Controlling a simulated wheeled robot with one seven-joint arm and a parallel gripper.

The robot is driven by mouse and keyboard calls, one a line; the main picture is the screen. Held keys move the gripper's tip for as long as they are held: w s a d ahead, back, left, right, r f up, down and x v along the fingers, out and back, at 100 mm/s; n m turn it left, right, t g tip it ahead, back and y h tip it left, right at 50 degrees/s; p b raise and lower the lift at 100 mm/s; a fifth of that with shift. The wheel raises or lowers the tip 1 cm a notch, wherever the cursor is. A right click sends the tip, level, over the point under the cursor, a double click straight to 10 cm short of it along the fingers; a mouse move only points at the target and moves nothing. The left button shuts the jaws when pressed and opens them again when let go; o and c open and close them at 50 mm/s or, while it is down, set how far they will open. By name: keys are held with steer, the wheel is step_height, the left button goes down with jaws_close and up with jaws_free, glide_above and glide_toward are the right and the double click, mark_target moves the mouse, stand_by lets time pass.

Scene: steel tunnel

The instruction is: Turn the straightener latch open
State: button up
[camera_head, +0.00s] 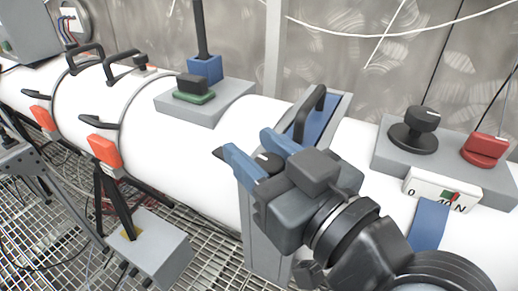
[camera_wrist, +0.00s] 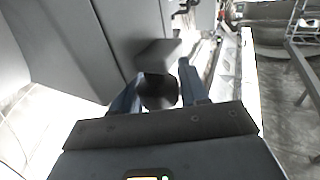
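The straightener is the grey unit (camera_head: 262,232) with a blue top panel and a black handle (camera_head: 310,112), set across the white pipe. The latch appears as a dark rounded knob (camera_head: 267,161) on its near side. It also shows in the wrist view (camera_wrist: 158,92), below a grey block (camera_wrist: 155,53). My gripper (camera_head: 256,155) has its two blue fingers spread, one on each side of the knob. The gaps between knob and fingers look small, and contact cannot be made out. My wrist hides part of the unit.
A grey box with a black knob (camera_head: 414,128) and a red knob (camera_head: 486,149) stands on the pipe at right. A green-based black switch (camera_head: 194,90) sits farther left. Orange-handled clamps (camera_head: 105,151) line the pipe. Grating floor (camera_head: 215,228) lies below.

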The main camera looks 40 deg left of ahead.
jaws_close()
steer(key=g+b, duration=0.1)
steer(key=n+b, duration=0.1)
steer(key=b, duration=0.1)
steer(key=shift+f+g, duration=0.25)
steer(key=shift+g, duration=0.15)
steer(key=shift+s+r+n+g+b, duration=0.1)
steer(key=shift+n+g+b, duration=0.45)
steer(key=shift+b, duration=0.2)
steer(key=shift+r+g, duration=0.1)
steer(key=shift+g, duration=0.25)
steer(key=shift+s, duration=0.1)
steer(key=shift+o, duration=2)
jaws_free()
